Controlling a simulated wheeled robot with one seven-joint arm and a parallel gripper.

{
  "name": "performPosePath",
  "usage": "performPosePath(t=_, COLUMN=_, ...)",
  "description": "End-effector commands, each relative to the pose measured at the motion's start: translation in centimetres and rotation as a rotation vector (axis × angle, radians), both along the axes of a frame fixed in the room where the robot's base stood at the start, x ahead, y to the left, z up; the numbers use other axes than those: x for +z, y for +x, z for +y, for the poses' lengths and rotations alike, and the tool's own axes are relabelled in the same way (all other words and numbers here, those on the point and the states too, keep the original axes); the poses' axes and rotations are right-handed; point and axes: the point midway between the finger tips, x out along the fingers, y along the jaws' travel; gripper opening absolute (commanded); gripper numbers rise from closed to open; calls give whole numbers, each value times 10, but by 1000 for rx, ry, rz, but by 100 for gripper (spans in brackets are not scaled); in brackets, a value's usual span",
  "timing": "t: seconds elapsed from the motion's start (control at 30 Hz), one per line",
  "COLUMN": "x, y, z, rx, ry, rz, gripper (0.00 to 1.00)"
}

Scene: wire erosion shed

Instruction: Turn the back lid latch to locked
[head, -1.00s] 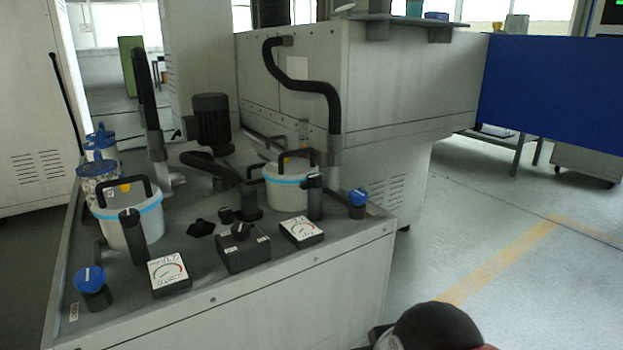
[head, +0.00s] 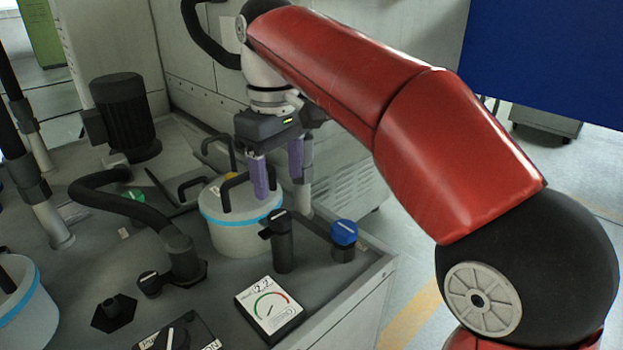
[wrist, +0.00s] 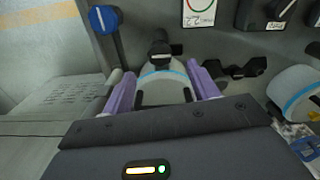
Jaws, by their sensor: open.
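A white canister with a blue band (head: 238,232) and black lid handles stands on the grey bench. Just in front of it is a black post with a turnable head (head: 277,225), which looks like the lid latch; a pale line marks the head. In the wrist view this latch (wrist: 160,49) shows beyond the canister (wrist: 163,80), between the finger directions. My gripper (head: 280,189) is open and empty, its purple fingers pointing down above the canister's right side, behind and above the latch. I cannot tell whether the fingers touch the canister's handle.
A blue-topped knob (head: 344,238) stands right of the latch. A gauge (head: 270,309) lies in front. A curved black lever (head: 130,200) and a black motor (head: 126,115) are to the left. Another canister (head: 28,318) is at the left edge.

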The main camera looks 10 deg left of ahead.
Motion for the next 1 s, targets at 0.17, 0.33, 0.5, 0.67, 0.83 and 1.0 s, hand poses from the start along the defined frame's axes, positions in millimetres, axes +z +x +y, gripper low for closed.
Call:
performPosePath(t=0.17, x=-10, y=0, z=5, rx=18, ry=0, rz=12, gripper=59)
performPosePath(t=0.33, x=-38, y=0, z=4, rx=15, ry=0, rz=12, gripper=59)
performPosePath(t=0.5, x=-63, y=0, z=4, rx=14, ry=1, rz=10, gripper=59)
performPosePath(t=0.67, x=-74, y=1, z=4, rx=13, ry=2, rz=8, gripper=59)
performPosePath(t=0.83, x=-76, y=1, z=4, rx=13, ry=3, rz=6, gripper=59)
performPosePath(t=1.0, x=-76, y=1, z=4, rx=13, ry=3, rz=6, gripper=54)
